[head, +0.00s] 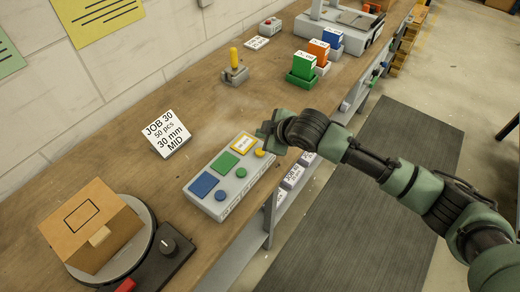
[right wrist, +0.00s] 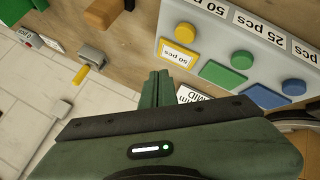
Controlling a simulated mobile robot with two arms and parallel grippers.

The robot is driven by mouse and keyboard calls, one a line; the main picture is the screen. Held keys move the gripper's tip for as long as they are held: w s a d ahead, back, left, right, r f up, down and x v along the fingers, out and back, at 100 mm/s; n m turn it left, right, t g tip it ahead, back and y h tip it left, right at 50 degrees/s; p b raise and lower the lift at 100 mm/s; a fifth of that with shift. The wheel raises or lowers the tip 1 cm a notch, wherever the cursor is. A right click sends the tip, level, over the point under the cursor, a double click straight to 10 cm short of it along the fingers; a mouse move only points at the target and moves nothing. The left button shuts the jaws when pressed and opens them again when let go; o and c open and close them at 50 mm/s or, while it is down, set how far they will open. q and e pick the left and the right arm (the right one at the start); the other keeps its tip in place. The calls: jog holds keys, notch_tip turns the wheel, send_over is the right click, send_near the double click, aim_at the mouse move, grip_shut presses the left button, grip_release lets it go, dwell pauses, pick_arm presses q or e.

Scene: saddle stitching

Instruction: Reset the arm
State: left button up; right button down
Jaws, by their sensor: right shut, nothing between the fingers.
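My right arm comes in from the right in the head view. Its gripper (head: 266,134) is above the workbench, at the far right end of a grey button panel (head: 215,205), close to the panel's yellow button (head: 261,153). In the right wrist view the green fingers (right wrist: 158,82) are together with nothing between them, and the panel's yellow button (right wrist: 185,32), green button (right wrist: 242,59) and blue button (right wrist: 293,87) lie to their right. The fingers appear apart from the panel, though the exact height is hard to tell. My left gripper is not in view.
A JOB 30 card (head: 166,133) stands behind the panel. A brown box (head: 92,225) sits on a round plate at front left. A yellow lever (head: 234,62) and green, orange and blue card holders (head: 303,72) stand farther back. The floor mat (head: 375,190) is clear.

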dwell(0.4)
jog(key=shift+m+g+y, duration=0.3)
jog(key=shift+m+g, duration=0.1)
jog(key=shift+m, duration=0.5)
jog(key=s, duration=0.2)
jog(key=s+a+f, duration=0.1)
jog(key=s, duration=0.1)
jog(key=s+a+f, duration=0.1)
jog(key=s, duration=0.2)
jog(key=shift+a+f, duration=0.2)
jog(key=shift+a, duration=0.05)
jog(key=s+d+f+m+g+h, duration=0.25)
jog(key=s+d+m, duration=0.35)
jog(key=s+d, duration=0.65)
jog(key=s+d+f+m+g+h, duration=0.1)
jog(key=s+d+f+m+h, duration=0.25)
jog(key=s+d+m, duration=0.85)
jog(key=s+a+f+n+b, duration=0.1)
jog(key=s+f+n+b, duration=0.15)
jog(key=f, duration=1.35)
jog(key=s+a+f+n+b, duration=0.1)
jog(key=s+f+n+b, duration=0.15)
jog(key=f, duration=1.25)
jog(key=s+d+f+n+g+b, duration=0.1)
jog(key=s+d+f+g+b, duration=0.1)
jog(key=s+f, duration=1.4)
notch_tip(320, 180, down, 2)
jog(key=shift+d+f, duration=0.1)
jog(key=shift+d, duration=0.3)
